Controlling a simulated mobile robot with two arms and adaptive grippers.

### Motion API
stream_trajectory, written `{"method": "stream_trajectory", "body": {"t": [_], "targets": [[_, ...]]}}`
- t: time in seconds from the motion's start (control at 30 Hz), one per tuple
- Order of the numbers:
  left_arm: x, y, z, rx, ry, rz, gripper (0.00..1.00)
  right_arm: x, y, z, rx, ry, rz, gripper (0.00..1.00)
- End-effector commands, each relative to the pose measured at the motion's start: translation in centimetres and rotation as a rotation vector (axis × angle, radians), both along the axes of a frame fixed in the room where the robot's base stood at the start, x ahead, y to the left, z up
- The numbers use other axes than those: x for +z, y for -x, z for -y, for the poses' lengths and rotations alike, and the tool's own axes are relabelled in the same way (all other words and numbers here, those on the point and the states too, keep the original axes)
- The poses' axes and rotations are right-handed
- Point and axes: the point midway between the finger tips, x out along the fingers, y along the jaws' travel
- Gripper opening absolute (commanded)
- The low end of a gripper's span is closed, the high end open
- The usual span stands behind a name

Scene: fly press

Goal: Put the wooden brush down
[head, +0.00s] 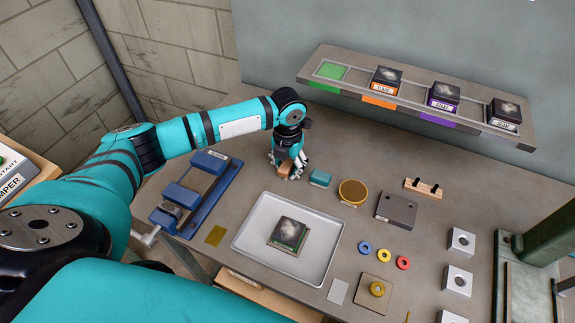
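My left gripper (285,166) points down over the workbench in the middle of the head view. Its fingers are closed around a small tan block, the wooden brush (284,172). The fingers hide much of the brush. The brush is at or just above the bench top; I cannot tell whether it touches. My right gripper is not in view.
A blue vise (195,194) is to the left. A grey tray (259,235) holding a square die lies in front. A shelf (333,88) is behind.

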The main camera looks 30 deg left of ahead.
Motion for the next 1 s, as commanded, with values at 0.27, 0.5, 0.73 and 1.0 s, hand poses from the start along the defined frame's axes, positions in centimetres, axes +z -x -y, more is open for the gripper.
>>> {"method": "stream_trajectory", "body": {"t": [0.27,0.5,0.73,1.0], "targets": [[-0.4,0.4,0.0,-0.003,-0.002,-0.013,0.48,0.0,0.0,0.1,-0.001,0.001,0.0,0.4],[2.6,0.1,0.0,-0.004,-0.001,-0.003,0.48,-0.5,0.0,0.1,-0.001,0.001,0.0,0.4],[8.0,0.0,0.0,-0.002,0.0,0.0,0.48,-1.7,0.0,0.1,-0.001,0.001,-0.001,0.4],[12.3,0.0,0.0,-0.001,0.0,-0.001,0.48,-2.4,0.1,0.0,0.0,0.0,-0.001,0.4]]}}
